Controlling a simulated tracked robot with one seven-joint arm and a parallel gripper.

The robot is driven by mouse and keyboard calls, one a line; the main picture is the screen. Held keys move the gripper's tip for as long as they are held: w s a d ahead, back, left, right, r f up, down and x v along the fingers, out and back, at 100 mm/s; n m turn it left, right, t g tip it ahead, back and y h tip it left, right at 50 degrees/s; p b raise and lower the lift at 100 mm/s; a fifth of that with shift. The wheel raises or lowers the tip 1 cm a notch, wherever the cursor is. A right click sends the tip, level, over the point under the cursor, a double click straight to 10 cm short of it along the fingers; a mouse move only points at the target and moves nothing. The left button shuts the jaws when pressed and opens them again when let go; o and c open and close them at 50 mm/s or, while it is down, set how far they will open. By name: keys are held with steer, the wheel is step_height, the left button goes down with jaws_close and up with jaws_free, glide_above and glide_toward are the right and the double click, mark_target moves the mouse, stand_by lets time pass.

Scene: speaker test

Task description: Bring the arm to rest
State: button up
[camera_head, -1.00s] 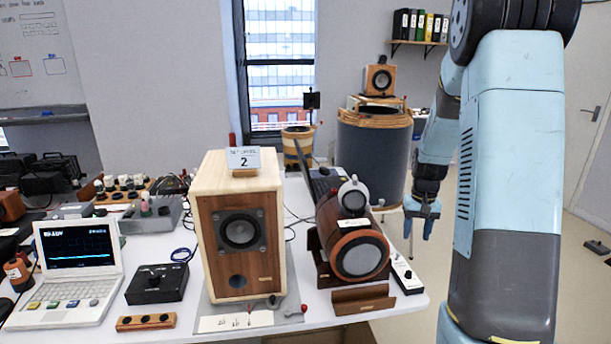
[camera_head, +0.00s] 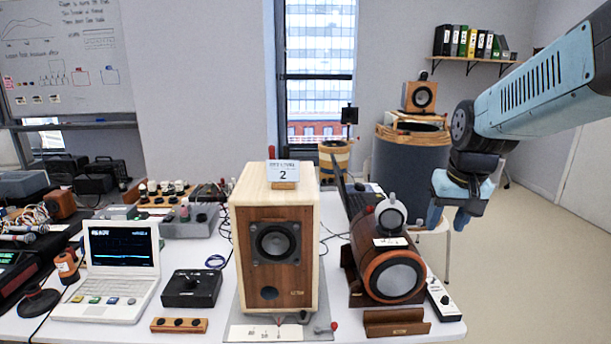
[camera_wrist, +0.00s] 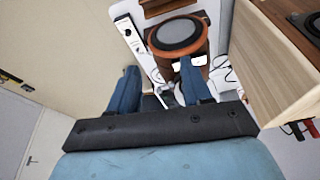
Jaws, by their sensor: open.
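My gripper (camera_head: 448,217) is in the head view at the right, beyond the table's right edge, with its blue fingers pointing down. It holds nothing. In the wrist view its two blue fingers (camera_wrist: 160,92) stand apart with an empty gap between them. My light blue arm comes in from the upper right of the head view. Left of my gripper, apart from it in the picture, is a round wooden speaker (camera_head: 397,277) lying on a wooden cradle. The same speaker shows at the top of the wrist view (camera_wrist: 178,35).
A box speaker (camera_head: 292,250) with a "2" card on top stands mid-table (camera_head: 215,328). A laptop (camera_head: 118,262) and a black box (camera_head: 192,288) are to its left. A dark drum (camera_head: 408,165) bearing another speaker (camera_head: 419,97) stands behind. Open floor (camera_head: 545,270) lies to the right.

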steer(key=s+a+r+t, duration=0.1)
steer(key=s+a, duration=0.1)
steer(key=s, duration=0.4)
steer(key=s+a+r+n+t, duration=0.1)
steer(key=s+a+r, duration=0.1)
steer(key=s, duration=0.3)
steer(key=shift+s+a+r, duration=0.3)
steer(key=shift+s, duration=0.1)
